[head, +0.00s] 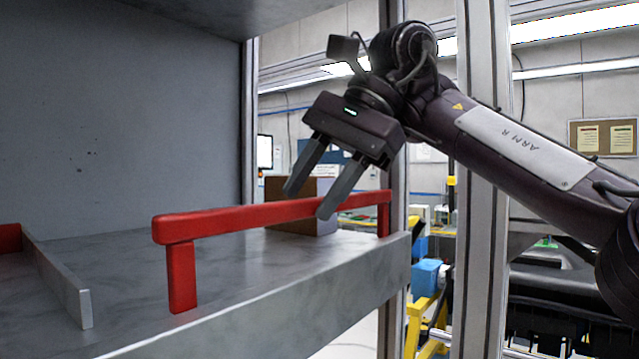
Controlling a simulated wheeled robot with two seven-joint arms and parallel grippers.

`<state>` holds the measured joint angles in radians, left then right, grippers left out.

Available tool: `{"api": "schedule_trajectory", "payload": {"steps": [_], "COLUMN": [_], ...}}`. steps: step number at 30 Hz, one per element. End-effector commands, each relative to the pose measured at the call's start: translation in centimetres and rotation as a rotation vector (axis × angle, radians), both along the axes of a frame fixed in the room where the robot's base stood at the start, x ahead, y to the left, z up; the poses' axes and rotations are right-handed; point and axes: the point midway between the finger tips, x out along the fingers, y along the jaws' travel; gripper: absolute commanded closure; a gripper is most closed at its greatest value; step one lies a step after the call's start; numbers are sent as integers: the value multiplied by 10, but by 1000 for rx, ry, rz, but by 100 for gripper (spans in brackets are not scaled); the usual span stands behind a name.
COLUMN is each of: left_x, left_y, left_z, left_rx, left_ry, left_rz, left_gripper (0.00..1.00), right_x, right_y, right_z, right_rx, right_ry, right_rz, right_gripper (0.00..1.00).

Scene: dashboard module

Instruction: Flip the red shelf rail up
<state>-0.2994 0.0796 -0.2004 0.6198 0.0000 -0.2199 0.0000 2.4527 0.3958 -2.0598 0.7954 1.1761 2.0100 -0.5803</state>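The red shelf rail (235,218) stands upright along the front edge of the grey metal shelf (225,320). Its bar is raised above the shelf on two red end posts. My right gripper (308,207) comes from the upper right with its two fingers spread and pointing down at the rail's right half. The fingers are apart with nothing seen between them but the bar's area; the nearer fingertip overlaps the bar in the picture. Whether it touches the bar cannot be told. My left gripper is not in view.
A brown box (291,190) stands on the shelf behind the rail. A low metal divider (62,280) and another red rail part (10,238) are at the left. An upright metal post (482,200) stands right of the shelf. The shelf's middle is clear.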

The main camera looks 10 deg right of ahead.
Motion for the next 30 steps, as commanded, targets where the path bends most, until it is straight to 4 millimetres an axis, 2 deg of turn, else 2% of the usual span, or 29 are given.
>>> {"api": "schedule_trajectory", "payload": {"steps": [7,15,21,30], "left_x": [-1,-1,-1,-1], "left_y": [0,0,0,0], "left_z": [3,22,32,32], "left_rx": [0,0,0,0], "left_ry": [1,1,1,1], "left_rz": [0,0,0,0], "left_gripper": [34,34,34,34], "right_x": [-1,-5,-8,-8], "right_y": [-3,-27,-41,-44], "right_z": [6,45,64,65], "right_rx": [1,1,1,1], "right_ry": [-1,-3,-3,-2], "right_rz": [-2,-3,-1,0], "right_gripper": [64,64,64,64]}}
